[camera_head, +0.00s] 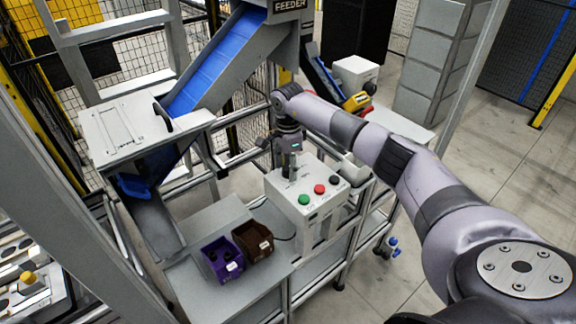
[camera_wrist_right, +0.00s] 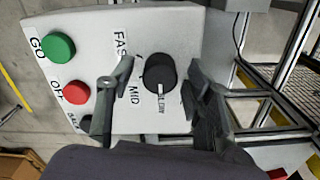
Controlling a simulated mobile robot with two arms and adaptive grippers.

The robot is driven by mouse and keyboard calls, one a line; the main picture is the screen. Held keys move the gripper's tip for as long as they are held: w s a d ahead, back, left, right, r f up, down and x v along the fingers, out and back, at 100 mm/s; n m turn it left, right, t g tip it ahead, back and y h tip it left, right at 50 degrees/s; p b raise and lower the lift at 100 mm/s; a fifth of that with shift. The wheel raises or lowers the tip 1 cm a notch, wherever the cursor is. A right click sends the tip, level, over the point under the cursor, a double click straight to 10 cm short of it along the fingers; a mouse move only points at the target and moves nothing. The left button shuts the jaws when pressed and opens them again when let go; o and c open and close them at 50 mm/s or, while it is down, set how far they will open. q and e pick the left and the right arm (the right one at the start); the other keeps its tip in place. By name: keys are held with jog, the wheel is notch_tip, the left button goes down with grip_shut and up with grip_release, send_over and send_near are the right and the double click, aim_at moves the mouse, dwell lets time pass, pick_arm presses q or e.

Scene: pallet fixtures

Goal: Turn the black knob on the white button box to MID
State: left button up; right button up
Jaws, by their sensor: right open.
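The white button box (camera_head: 322,208) stands on a bench in the head view, its top carrying a green button (camera_head: 304,200), a red button (camera_head: 320,188) and a black button (camera_head: 335,180). My right gripper (camera_head: 290,176) points down over the box's far left part and hides the knob there. In the right wrist view the black knob (camera_wrist_right: 160,72) lies between the two open fingers of my right gripper (camera_wrist_right: 160,70), with gaps visible on both sides. The knob's white mark points down in the picture, towards the label that seems to read SLOW. MID and FAST labels sit to its left.
A purple bin (camera_head: 222,262) and a brown bin (camera_head: 254,242) stand left of the box. A blue feeder chute (camera_head: 215,62) rises behind. A metal frame surrounds the bench. A yellow device (camera_head: 357,101) lies on a table at the back right.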

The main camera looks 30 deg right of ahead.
jog(key=shift+c, duration=0.4)
grip_shut()
jog(key=shift+m, duration=0.3)
jog(key=shift+m+b, duration=0.65)
jog(key=shift+m, duration=0.35)
jog(key=m, duration=0.2)
jog(key=shift+m+b, duration=0.3)
jog(key=shift+b, duration=0.1)
jog(key=m, duration=0.3)
jog(key=shift+b, duration=0.3)
jog(key=shift+m, duration=1.7)
